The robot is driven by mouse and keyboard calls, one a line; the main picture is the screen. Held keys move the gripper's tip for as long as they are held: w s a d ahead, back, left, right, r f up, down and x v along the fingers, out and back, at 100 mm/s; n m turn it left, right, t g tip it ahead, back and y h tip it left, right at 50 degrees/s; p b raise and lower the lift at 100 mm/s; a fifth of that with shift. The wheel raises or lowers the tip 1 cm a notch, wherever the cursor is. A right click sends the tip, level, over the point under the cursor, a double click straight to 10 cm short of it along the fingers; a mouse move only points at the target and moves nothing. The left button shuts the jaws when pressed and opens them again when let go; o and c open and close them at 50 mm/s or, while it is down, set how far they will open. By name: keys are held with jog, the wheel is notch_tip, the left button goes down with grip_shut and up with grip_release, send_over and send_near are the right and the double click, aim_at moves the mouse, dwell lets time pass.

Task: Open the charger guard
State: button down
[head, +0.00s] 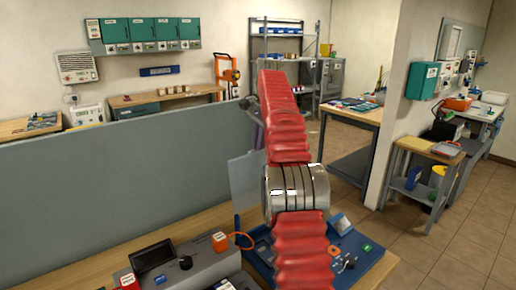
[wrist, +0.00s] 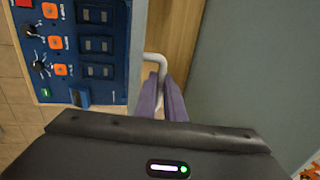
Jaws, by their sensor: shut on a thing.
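The blue charger (head: 350,262) sits on the wooden bench, partly hidden behind my red arm. A pale translucent panel (head: 244,182), seemingly its guard, stands upright at the charger's back left. In the wrist view, the charger's blue face (wrist: 112,45) with knobs, orange sockets and dark switches fills the upper left. A pale bent handle (wrist: 158,60) sticks out beside the charger's edge. My gripper (wrist: 163,84) has its two purple fingers shut on this handle. In the head view, my arm hides most of the gripper, and the grip cannot be seen there.
A grey upright partition (head: 110,190) runs behind the bench at the left. A grey device (head: 185,265) with a dark screen and an orange block (head: 219,241) stand left of the charger. Tiled floor (head: 425,245) is open at the right.

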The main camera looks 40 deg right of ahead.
jog(key=shift+w+r, duration=0.1)
jog(key=shift+w, duration=0.1)
jog(key=c, duration=1.8)
grip_release()
jog(key=shift+c, duration=0.2)
jog(key=shift+w, duration=0.1)
